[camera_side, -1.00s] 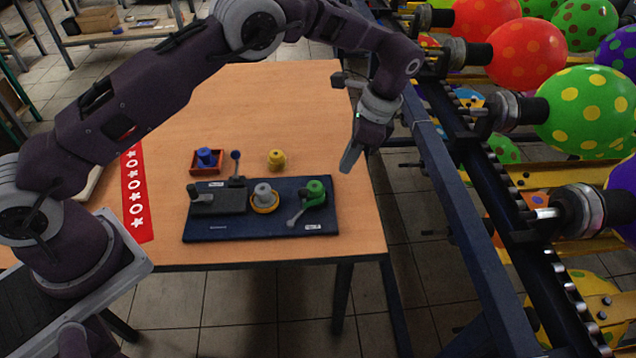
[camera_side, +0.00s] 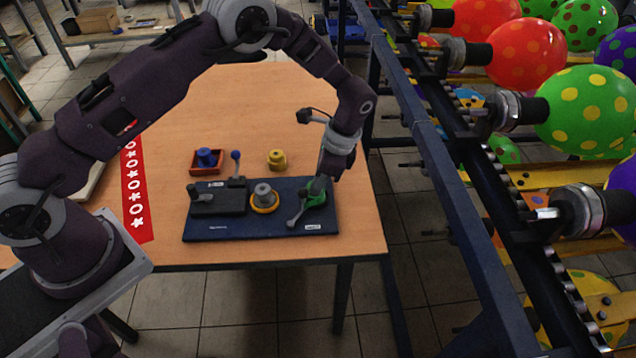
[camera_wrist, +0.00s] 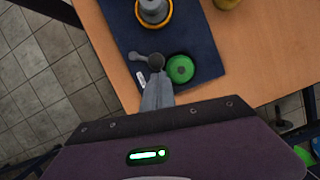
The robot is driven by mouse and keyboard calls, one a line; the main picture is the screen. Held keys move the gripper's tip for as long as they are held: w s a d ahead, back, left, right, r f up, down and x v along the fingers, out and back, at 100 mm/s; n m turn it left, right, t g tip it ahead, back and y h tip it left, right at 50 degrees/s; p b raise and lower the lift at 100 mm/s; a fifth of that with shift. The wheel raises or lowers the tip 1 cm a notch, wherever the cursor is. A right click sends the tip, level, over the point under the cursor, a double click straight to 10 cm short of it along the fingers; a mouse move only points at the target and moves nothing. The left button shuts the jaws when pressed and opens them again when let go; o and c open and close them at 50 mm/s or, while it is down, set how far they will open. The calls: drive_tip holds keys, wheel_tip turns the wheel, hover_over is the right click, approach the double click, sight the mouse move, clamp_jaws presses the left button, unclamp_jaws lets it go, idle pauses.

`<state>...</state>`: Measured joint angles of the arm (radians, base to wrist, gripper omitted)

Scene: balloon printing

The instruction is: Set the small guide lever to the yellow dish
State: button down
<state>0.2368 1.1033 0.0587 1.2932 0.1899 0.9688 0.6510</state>
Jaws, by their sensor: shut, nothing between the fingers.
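A short grey lever (camera_side: 295,218) with a rounded end sits at the right of the dark blue board (camera_side: 255,230), beside a green round part (camera_side: 316,201). Its free end points toward the board's front edge. The lever (camera_wrist: 143,57) and green part (camera_wrist: 180,69) also show in the wrist view. The yellow dish (camera_side: 265,209) is left of them, around the foot of a grey knob; it also shows in the wrist view (camera_wrist: 168,18). My gripper (camera_side: 319,184) is shut and empty, low over the green part; its fingertips (camera_wrist: 155,84) appear close beside the lever. Contact cannot be told.
A dark block (camera_side: 218,204) with a small grey-green handle is on the board's left. Behind the board stand a blue-knobbed stick (camera_side: 236,157), a red tray (camera_side: 194,169) with a blue part, and a yellow knob (camera_side: 276,161). The balloon rack (camera_side: 440,180) stands right of the table.

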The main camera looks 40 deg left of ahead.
drive_tip(key=shift+a, duration=0.1)
drive_tip(key=shift+a+n, duration=0.15)
drive_tip(key=shift+n, duration=0.25)
drive_tip(key=shift+w+a+n, duration=0.1)
drive_tip(key=shift+a+n, duration=0.15)
drive_tip(key=shift+n, duration=0.05)
drive_tip(key=shift+a+n+g+h, duration=0.3)
drive_tip(key=shift+a+n, duration=0.2)
drive_tip(key=shift+n, duration=0.2)
drive_tip(key=a+n, duration=0.2)
drive_tip(key=n, duration=0.1)
drive_tip(key=shift+a+h, duration=0.15)
drive_tip(key=shift+h, duration=0.25)
drive_tip(key=a+n, duration=0.1)
drive_tip(key=n, duration=0.1)
drive_tip(key=s+a+n+h, duration=0.1)
drive_tip(key=n, duration=0.1)
drive_tip(key=shift+s+a+g, duration=0.1)
drive_tip(key=shift+s+g, duration=0.05)
drive_tip(key=shift+g, duration=0.25)
drive_tip(key=n, duration=0.1)
drive_tip(key=s+a+n+h, duration=0.1)
drive_tip(key=n, duration=0.1)
drive_tip(key=shift+s+a, duration=0.2)
drive_tip(key=shift+a, duration=0.05)
drive_tip(key=shift+d, duration=0.1)
